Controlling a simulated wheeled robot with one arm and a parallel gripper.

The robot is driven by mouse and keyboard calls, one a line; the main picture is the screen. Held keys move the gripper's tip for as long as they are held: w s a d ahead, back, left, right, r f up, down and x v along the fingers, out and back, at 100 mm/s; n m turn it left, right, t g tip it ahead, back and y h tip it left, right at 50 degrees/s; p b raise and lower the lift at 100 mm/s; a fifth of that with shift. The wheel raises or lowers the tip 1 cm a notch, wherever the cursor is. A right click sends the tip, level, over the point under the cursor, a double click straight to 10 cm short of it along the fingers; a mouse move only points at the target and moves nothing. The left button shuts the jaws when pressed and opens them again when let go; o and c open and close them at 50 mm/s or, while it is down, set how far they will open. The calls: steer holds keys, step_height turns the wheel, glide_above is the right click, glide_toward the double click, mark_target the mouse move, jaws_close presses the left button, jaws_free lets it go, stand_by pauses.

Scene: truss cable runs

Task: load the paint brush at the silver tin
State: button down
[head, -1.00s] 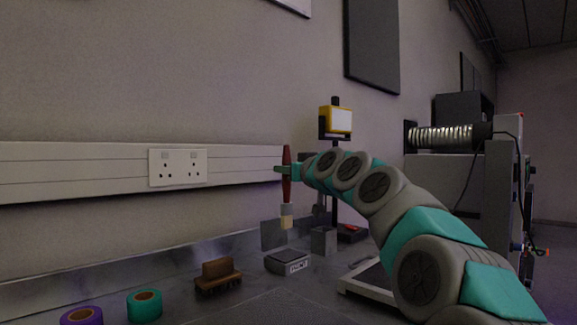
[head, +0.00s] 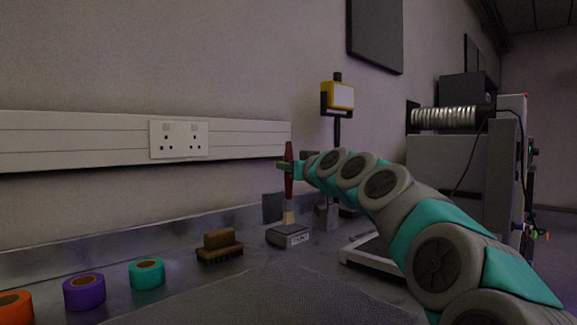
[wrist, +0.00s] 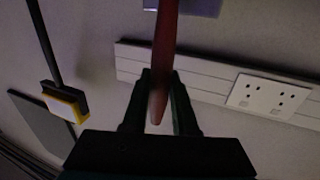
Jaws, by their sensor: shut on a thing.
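My gripper (head: 287,166) is shut on the paint brush (head: 289,183), around its dark red handle. The brush hangs upright with its pale bristles down, just above or in front of a small grey box with a white label (head: 288,236). I cannot tell whether the bristles touch anything. In the wrist view, the red handle (wrist: 163,60) runs between the fingers of my gripper (wrist: 160,85). I cannot make out a silver tin for certain; a grey block (head: 325,213) stands behind the box, partly hidden by the arm.
A brown brush (head: 220,247) and teal (head: 147,274), purple (head: 84,292) and orange (head: 14,307) tape rolls lie on the bench at left. A yellow-framed device on a post (head: 338,96) stands behind the arm. A socket plate (head: 179,139) is on the wall trunking.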

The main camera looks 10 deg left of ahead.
steer(key=shift+f+b, duration=0.55)
steer(key=shift+b, duration=0.1)
stand_by(1.0)
stand_by(0.5)
steer(key=shift+r+p, duration=2)
steer(key=shift+r, duration=1.6)
